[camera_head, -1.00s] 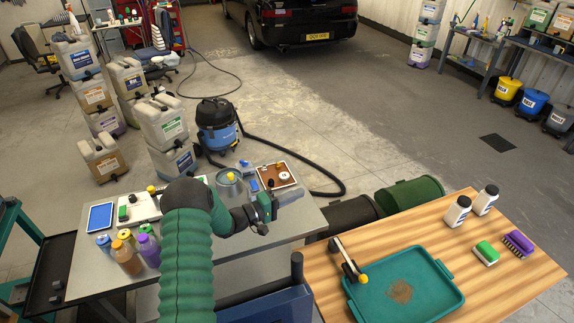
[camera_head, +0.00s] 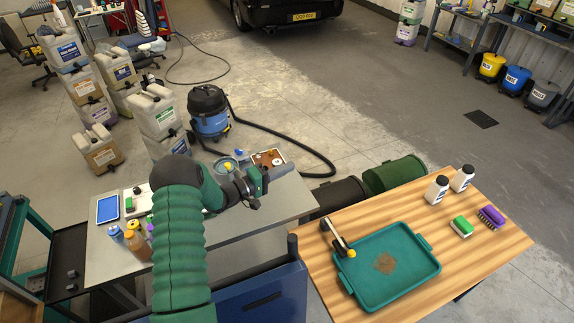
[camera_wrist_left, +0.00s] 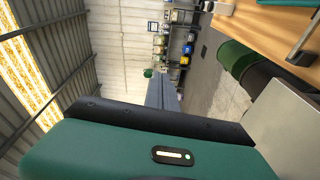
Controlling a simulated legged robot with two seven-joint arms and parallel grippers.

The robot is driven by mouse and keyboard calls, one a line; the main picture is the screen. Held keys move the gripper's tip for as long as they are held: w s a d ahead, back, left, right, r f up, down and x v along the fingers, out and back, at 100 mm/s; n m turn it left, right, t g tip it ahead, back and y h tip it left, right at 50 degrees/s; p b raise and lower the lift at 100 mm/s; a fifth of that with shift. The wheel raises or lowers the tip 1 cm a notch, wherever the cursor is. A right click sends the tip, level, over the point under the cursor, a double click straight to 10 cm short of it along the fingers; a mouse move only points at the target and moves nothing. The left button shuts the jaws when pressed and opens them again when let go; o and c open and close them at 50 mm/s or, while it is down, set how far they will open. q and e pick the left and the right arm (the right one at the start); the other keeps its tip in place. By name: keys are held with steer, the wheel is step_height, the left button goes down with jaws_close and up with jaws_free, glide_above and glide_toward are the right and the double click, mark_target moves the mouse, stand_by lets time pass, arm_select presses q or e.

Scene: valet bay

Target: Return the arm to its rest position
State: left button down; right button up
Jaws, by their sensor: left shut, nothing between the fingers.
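My left arm (camera_head: 180,245) comes in from the lower left of the head view, in a green ribbed sleeve with a dark elbow. It reaches over the grey table and bends to the right. My left gripper (camera_head: 262,181) is above the grey table's right part, shut and empty. Its fingertips are hard to make out against the table. In the left wrist view, a green and black housing with a small lit indicator fills the lower part. My right gripper is not in view.
The grey table (camera_head: 285,205) holds bottles, a blue tablet (camera_head: 107,209) and a brown board (camera_head: 268,158). The wooden table (camera_head: 400,212) at right bears a teal tray (camera_head: 350,284), white bottles and brushes. A blue vacuum (camera_head: 210,112) stands behind. Open floor lies beyond.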

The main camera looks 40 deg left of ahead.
arm_select(q)
steer(key=d+r+m+g+y, duration=0.1)
steer(key=d+m+g+y, duration=0.4)
steer(key=d+y, duration=0.15)
steer(key=s+d+f+m+g, duration=0.1)
steer(key=s+d+m+g, duration=0.15)
steer(key=s+d, duration=0.5)
steer(key=s+d+m+g, duration=0.2)
steer(key=s+d+g, duration=0.2)
steer(key=s, duration=0.6)
steer(key=s+d+f+m+g, duration=0.1)
steer(key=s+d+m+g, duration=0.2)
steer(key=s+d, duration=0.45)
step_height(320, 180, down, 11)
steer(key=a+b, duration=0.3)
steer(key=b, duration=0.9)
steer(key=shift+s+f, duration=0.2)
steer(key=shift+s, duration=0.15)
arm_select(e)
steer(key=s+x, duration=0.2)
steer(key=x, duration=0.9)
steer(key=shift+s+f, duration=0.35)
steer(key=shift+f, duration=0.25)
